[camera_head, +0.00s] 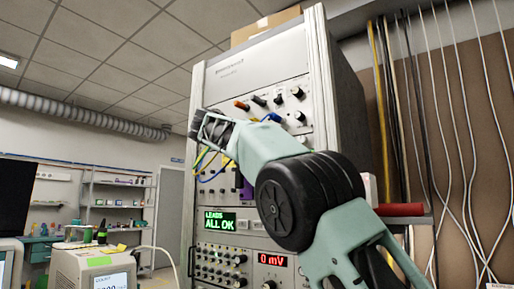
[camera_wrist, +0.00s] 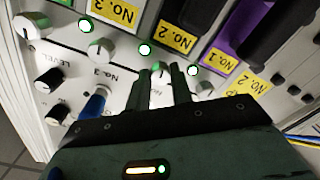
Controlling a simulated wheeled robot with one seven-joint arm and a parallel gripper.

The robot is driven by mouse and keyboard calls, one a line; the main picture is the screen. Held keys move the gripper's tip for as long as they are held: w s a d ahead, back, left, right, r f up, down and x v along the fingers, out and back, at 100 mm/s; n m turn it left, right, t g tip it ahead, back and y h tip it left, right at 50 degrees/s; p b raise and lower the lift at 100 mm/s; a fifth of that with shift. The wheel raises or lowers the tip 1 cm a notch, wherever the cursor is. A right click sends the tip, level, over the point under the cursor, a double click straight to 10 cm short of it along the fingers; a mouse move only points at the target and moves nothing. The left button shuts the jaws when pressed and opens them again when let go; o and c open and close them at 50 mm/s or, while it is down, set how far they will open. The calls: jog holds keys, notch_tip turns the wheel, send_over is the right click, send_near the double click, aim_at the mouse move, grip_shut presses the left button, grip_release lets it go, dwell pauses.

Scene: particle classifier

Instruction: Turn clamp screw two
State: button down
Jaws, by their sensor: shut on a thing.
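My gripper (camera_wrist: 163,72) reaches in to the pale panel in the wrist view. Its two dark fingers are shut on a small silver clamp screw (camera_wrist: 160,70), mostly hidden between the fingertips. This screw sits by a lit green lamp (camera_wrist: 145,49) and the yellow "No. 2" label (camera_wrist: 177,38). Another silver screw (camera_wrist: 100,48) is to its left near "No. 3", and one more (camera_wrist: 205,89) is to its right near "No. 1". In the head view my gripper (camera_head: 203,125) is at the left side of the rack front; the held screw is hidden there.
The tall equipment rack (camera_head: 262,62) carries knobs and cables. Its green display (camera_head: 220,220) reads "LEADS ALL OK", and a red one (camera_head: 273,260) reads "0 mV".

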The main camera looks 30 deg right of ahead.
jog(key=c, duration=1.2)
grip_release()
jog(key=shift+c, duration=0.2)
jog(key=shift+a, duration=0.15)
jog(key=b+v, duration=0.1)
jog(key=v, duration=1.6)
jog(key=shift+a, duration=0.1)
